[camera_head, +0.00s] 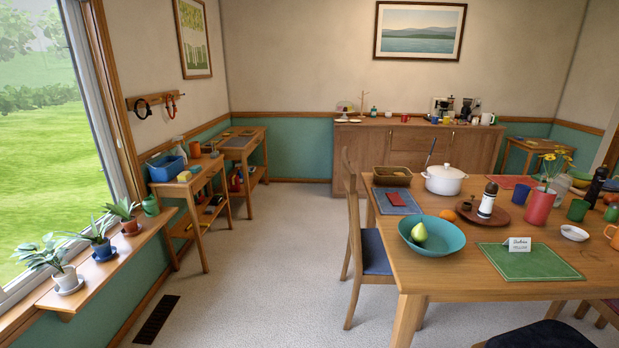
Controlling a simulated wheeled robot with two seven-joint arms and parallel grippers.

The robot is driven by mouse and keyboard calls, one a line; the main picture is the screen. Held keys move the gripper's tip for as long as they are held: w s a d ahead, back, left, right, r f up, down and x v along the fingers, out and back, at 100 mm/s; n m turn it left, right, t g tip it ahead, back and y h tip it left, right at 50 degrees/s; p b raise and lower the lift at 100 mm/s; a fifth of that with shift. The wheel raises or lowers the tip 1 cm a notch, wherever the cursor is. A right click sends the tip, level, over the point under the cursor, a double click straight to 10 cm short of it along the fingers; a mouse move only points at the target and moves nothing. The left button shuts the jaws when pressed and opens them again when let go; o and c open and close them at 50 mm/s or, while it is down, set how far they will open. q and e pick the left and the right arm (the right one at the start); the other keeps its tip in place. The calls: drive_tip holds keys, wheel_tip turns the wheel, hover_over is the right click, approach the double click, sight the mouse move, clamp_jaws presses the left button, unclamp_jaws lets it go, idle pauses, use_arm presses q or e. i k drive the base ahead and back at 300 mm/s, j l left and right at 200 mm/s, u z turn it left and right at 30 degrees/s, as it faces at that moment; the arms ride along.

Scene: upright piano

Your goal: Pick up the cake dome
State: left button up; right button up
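What looks like a small clear cake dome (345,107) stands at the left end of the wooden sideboard (400,143) against the far wall. It is small and far off. Colored items seem to show in or beside it, but I cannot tell which. Neither of my grippers is in view.
A dining table (455,270) fills the right, with a teal bowl (431,239) and white pot (445,180). A chair (364,245) stands at its left side. Side tables (194,185) and a plant shelf (100,265) line the left wall. The carpet (270,240) between is clear.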

sight(342, 106)
drive_tip(key=i+j+u, duration=0.35)
drive_tip(key=i, duration=1.1)
drive_tip(key=i+j+u, duration=0.15)
drive_tip(key=i+u, duration=0.15)
drive_tip(key=i, duration=1.2)
drive_tip(key=i+l+z, duration=0.25)
drive_tip(key=i+z, duration=0.2)
drive_tip(key=i, duration=0.3)
drive_tip(key=i+z, duration=0.45)
drive_tip(key=i, duration=0.25)
drive_tip(key=i+j+z, duration=0.25)
drive_tip(key=i+z, duration=0.25)
drive_tip(key=i, duration=0.25)
drive_tip(key=i+l+u, duration=0.1)
drive_tip(key=i, duration=0.4)
drive_tip(key=i+l+u, duration=0.15)
drive_tip(key=i+l, duration=0.15)
drive_tip(key=i, duration=0.25)
drive_tip(key=i+j+z, duration=0.1)
drive_tip(key=z, duration=0.35)
drive_tip(key=i+j+z, duration=0.1)
drive_tip(key=z, duration=0.35)
drive_tip(key=j+z, duration=0.25)
drive_tip(key=z, duration=0.15)
drive_tip(key=i+j+z, duration=0.1)
drive_tip(key=z, duration=0.35)
drive_tip(key=j, duration=0.1)
